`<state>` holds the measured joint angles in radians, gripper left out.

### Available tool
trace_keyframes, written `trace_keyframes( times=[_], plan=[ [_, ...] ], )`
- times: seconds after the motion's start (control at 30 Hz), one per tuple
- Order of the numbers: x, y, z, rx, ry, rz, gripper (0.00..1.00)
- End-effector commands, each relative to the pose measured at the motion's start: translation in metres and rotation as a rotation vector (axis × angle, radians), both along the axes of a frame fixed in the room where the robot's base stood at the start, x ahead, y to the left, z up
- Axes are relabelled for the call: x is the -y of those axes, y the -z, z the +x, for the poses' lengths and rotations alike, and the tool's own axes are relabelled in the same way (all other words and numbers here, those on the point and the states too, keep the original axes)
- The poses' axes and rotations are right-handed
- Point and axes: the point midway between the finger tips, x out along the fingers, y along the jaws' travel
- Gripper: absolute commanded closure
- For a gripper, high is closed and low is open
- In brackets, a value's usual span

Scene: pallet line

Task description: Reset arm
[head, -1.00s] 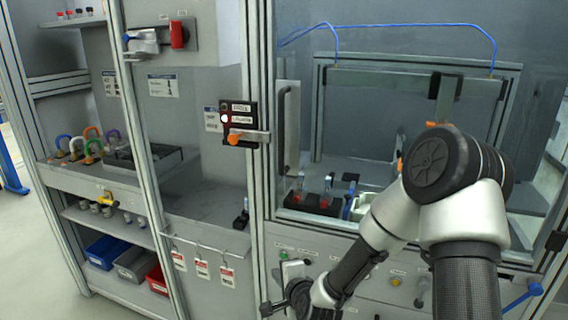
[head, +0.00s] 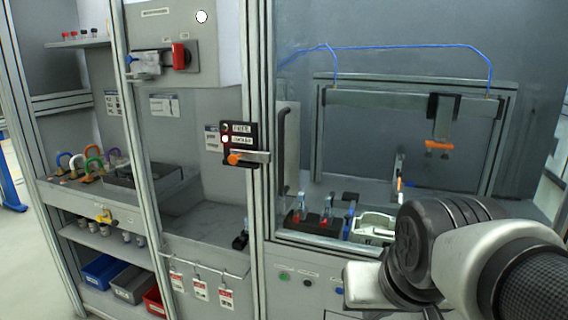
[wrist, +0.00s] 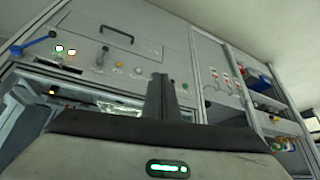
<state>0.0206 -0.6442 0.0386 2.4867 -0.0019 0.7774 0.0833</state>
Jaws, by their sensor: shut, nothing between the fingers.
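My gripper (wrist: 158,96) shows in the wrist view as dark fingers closed together, with nothing between them. It is in front of the grey cabinet front and appears clear of it. In the head view my arm fills the lower right corner, and its fingers are hidden or out of frame.
The glazed enclosure (head: 312,232) stands ahead, with a button panel below it; a green button (head: 284,276) shows there. A black switch box with an orange-tipped handle (head: 250,157) sticks out from the post. Padlocks (head: 92,165) and bins (head: 103,270) are on the left shelves.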

Motion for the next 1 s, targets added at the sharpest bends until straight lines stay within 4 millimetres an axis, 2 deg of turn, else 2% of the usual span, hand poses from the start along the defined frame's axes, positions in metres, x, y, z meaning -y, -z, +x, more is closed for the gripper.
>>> trace_keyframes(
  times=[0.13, 0.2, 0.47, 0.73, 0.83, 1.0],
  plan=[
    [0.004, -0.009, -0.038, -0.025, -0.067, -0.015, 1.0],
    [0.003, -0.035, -0.035, -0.032, -0.066, -0.017, 1.0],
    [0.003, -0.094, -0.035, -0.031, -0.063, -0.016, 1.0],
    [0.003, -0.183, -0.034, -0.031, -0.062, -0.016, 1.0],
    [0.003, -0.202, -0.034, -0.031, -0.062, -0.016, 1.0],
    [0.003, -0.212, -0.034, -0.031, -0.062, -0.016, 1.0]
  ],
)
